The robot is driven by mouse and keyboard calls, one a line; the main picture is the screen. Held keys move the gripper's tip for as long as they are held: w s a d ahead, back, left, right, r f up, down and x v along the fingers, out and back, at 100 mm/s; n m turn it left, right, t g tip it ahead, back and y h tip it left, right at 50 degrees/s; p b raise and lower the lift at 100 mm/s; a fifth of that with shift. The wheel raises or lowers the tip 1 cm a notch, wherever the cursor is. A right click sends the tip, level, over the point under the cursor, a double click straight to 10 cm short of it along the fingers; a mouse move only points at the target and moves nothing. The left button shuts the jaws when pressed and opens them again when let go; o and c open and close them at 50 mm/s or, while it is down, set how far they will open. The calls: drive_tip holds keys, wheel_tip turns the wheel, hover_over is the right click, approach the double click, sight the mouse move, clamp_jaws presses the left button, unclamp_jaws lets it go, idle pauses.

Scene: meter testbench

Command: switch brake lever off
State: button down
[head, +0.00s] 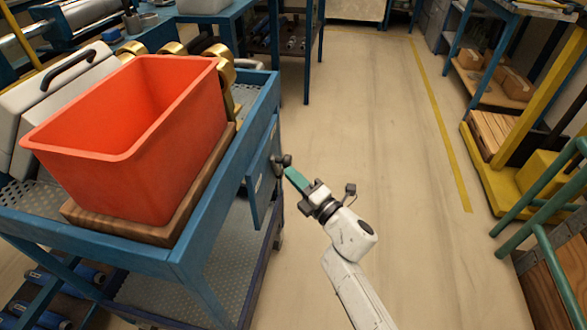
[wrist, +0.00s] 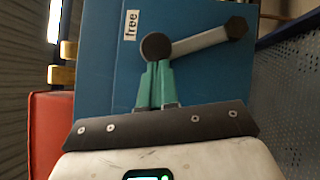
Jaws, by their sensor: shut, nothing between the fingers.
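The brake lever shows in the wrist view (wrist: 200,41) as a grey bar with a dark round pivot at its left end and a dark knob at its right end. It slants slightly up to the right across a blue panel (wrist: 120,75). A white label reading "free" (wrist: 131,25), turned sideways, sits left of the pivot. My gripper (wrist: 157,66) has green fingers, shut and empty, with the tips just below the pivot. I cannot tell whether they touch it. In the head view my gripper (head: 290,172) is beside the panel (head: 262,175) on the cart's right side.
A red bin (head: 130,130) stands on a wooden board on the blue cart (head: 190,258), beside a pale case with a black handle (head: 65,70). Open floor (head: 390,150) lies to the right of the cart. A green rail (head: 545,200) and yellow-framed shelving stand at far right.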

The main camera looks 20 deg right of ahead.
drive_tip(key=r+p, duration=0.1)
drive_tip(key=p, duration=0.1)
drive_tip(key=w+d+r+m+g+p, duration=0.1)
drive_tip(key=p, duration=0.1)
drive_tip(key=shift+w+r+m+h+p, duration=0.2)
drive_tip(key=shift+m+h+p, duration=0.1)
drive_tip(key=shift+p, duration=0.05)
drive_tip(key=shift+w+d+r+m+g+p, duration=0.15)
drive_tip(key=shift+w+d+m+g+p, duration=0.3)
drive_tip(key=shift+p, duration=0.6)
drive_tip(key=shift+w+d+r+m+g+p, duration=0.15)
drive_tip(key=shift+w+d+m+p, duration=0.25)
drive_tip(key=shift+w+p, duration=0.5)
drive_tip(key=shift+d, duration=0.1)
